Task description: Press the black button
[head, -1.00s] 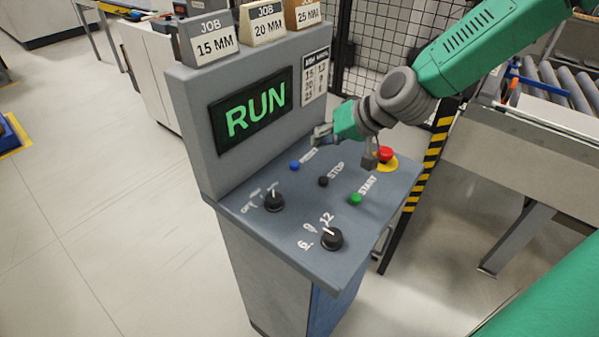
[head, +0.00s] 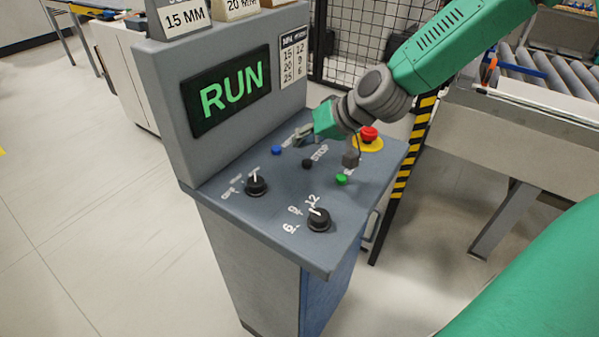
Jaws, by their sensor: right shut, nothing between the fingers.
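The black button (head: 307,164) sits on the sloped grey panel (head: 228,205), beside the STOP label. My right gripper (head: 303,136) reaches in from the upper right on its green arm. It is shut and empty, above the back of the panel and a little behind the black button in this view. It appears apart from the button, though the exact gap is hard to judge. The button is in clear view. My left gripper is not in view.
A blue button (head: 276,150), a green button (head: 341,180) and a red emergency button (head: 369,133) surround the black one. Two black knobs (head: 256,185) (head: 319,219) stand nearer the front. The screen (head: 228,91) reads RUN and rises behind the panel.

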